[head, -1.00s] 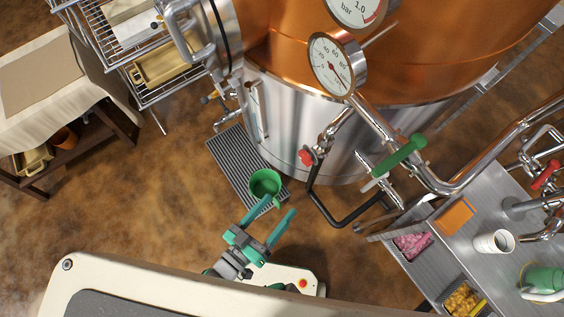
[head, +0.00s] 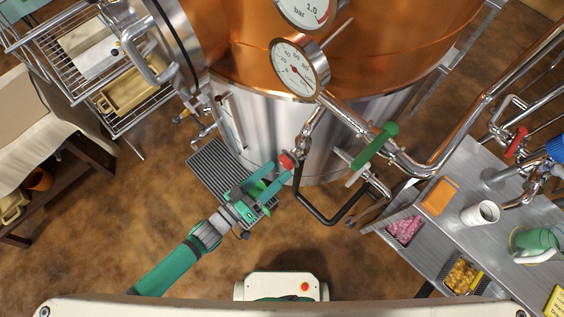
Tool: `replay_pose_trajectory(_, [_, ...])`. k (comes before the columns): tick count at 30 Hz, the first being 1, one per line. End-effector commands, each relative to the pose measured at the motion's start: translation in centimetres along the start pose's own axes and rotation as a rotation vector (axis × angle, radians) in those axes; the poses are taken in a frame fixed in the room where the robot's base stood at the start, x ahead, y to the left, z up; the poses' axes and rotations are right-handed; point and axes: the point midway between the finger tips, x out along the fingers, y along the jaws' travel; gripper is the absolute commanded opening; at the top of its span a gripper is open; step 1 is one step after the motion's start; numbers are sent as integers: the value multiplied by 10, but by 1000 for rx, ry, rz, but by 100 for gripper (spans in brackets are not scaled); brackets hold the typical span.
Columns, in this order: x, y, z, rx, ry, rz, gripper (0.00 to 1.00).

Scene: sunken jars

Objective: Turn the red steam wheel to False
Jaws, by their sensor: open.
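The red steam wheel (head: 286,160) is a small red knob on the steel pipework in front of the copper and steel kettle, near the middle of the head view. My gripper (head: 278,171) has its two teal fingers spread, with the tips right at the wheel, from the lower left. The picture does not settle whether the fingers touch the wheel or straddle it. The gripper holds nothing that I can see.
A black bent pipe (head: 324,221) lies right of the wheel. A green-handled lever (head: 376,145) and a steel bench (head: 470,235) stand further right. Open brown floor lies at lower left.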

Motion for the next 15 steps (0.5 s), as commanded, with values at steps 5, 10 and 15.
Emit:
replay_pose_trajectory(5, [26,1,0,0,1,3,64])
replay_pose_trajectory(10, [24,0,0,1,0,0,64])
replay_pose_trajectory(15, [30,0,0,1,0,0,64])
